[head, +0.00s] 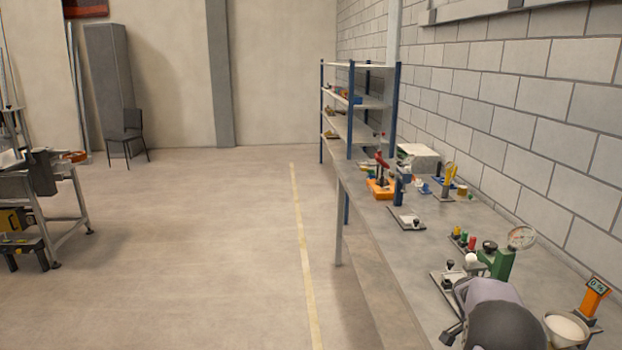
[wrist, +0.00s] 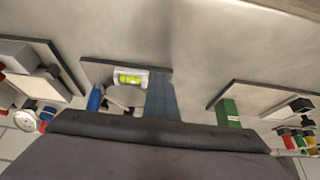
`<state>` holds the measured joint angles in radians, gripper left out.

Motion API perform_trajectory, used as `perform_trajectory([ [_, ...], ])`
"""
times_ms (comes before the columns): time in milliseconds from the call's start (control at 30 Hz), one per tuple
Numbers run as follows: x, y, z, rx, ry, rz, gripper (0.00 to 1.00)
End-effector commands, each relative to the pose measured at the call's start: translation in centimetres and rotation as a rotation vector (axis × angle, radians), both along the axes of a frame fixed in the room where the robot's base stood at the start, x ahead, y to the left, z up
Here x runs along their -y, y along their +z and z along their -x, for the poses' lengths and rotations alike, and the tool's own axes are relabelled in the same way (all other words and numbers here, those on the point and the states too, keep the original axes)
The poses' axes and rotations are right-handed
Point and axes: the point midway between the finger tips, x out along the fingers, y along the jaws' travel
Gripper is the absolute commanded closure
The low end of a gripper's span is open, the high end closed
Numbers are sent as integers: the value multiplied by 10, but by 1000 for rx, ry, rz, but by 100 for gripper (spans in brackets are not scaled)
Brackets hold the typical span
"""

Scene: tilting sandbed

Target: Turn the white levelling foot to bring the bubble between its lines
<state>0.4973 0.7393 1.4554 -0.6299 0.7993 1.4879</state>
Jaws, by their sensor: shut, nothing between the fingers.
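In the wrist view, a pale block with a yellow-green bubble vial (wrist: 130,78) sits on a grey base plate (wrist: 96,70). The bubble's place between its lines is too small to tell. Next to the vial is a pale round part (wrist: 124,96), perhaps the white levelling foot, partly hidden by my gripper (wrist: 160,126). A blue upright (wrist: 161,95) stands to its right. My gripper shows as a dark bar across the lower picture, shut and empty; its fingertips are not clearly seen. I cannot tell contact with the round part. The vial is not made out in the head view.
A green stand (wrist: 228,112) on another plate is at right in the wrist view, and a plate with a dial (wrist: 27,120) at left. In the head view, the bench (head: 400,235) also holds an orange device (head: 381,187), a white bowl (head: 566,328) and an orange display (head: 594,295).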

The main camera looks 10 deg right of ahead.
Motion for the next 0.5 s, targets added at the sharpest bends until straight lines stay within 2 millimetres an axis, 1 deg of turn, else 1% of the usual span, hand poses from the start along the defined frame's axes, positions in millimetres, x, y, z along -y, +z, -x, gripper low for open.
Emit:
perform_trajectory([
  [33, 1, 1, -3, 7, 4, 4, 100],
  [500, 0, 0, -8, 5, 3, 3, 100],
])
